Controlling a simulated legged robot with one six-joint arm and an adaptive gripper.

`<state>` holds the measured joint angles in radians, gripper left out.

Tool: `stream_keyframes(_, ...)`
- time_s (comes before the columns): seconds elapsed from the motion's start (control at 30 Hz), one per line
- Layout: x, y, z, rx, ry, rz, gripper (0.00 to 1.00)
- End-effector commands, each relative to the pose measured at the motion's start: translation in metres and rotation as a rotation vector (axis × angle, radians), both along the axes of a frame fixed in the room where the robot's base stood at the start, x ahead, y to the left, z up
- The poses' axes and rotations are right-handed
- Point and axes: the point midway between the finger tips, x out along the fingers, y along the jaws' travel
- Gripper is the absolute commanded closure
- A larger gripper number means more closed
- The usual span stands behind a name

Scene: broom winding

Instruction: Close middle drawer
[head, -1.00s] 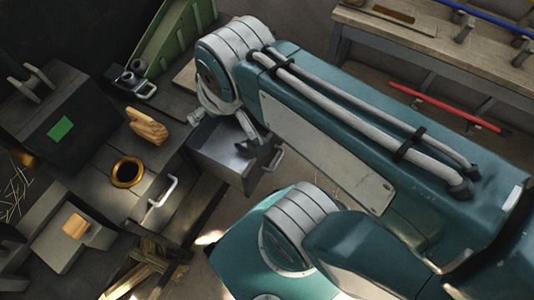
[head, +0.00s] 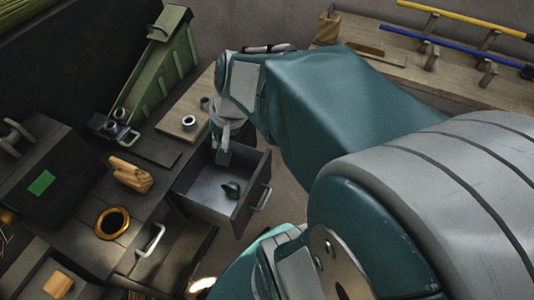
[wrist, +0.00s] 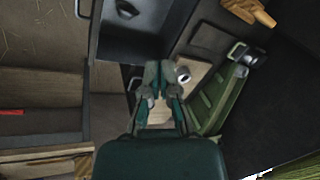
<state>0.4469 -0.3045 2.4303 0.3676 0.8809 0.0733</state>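A grey metal drawer (head: 202,190) stands pulled out from the dark workbench, with a small dark object (head: 231,190) inside. Its pale bar handle (head: 262,199) is on the front, at the right. The drawer also shows at the top of the wrist view (wrist: 137,42), with its handle (wrist: 83,8) at the upper left. My gripper (head: 223,158) points down at the drawer's far side, away from the handle. In the wrist view its fingertips (wrist: 160,68) look close together, with nothing between them. I cannot tell whether they touch the drawer's edge.
Another handle (head: 151,240) sits on a bench front at the lower left. A gold ring (head: 113,223), a wooden piece (head: 130,174) and a green metal piece (head: 168,70) are on the bench.

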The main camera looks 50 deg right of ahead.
Motion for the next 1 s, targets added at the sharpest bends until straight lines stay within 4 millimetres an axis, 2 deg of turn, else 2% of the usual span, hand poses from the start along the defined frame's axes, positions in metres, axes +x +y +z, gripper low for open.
stream_keyframes(0.03, 0.003, -0.016, -0.013, 0.057, 0.03, -0.095, 1.0)
stream_keyframes(0.23, 0.006, -0.069, -0.057, 0.276, 0.102, -0.456, 1.0)
stream_keyframes(0.43, -0.006, -0.126, -0.106, 0.498, 0.147, -0.834, 1.0)
stream_keyframes(0.57, -0.024, -0.163, -0.14, 0.643, 0.161, -1.086, 1.0)
stream_keyframes(0.8, -0.074, -0.217, -0.209, 0.905, 0.163, -1.541, 1.0)
stream_keyframes(0.9, -0.092, -0.23, -0.23, 0.985, 0.158, -1.677, 1.0)
stream_keyframes(1.0, -0.103, -0.235, -0.241, 1.03, 0.152, -1.753, 1.0)
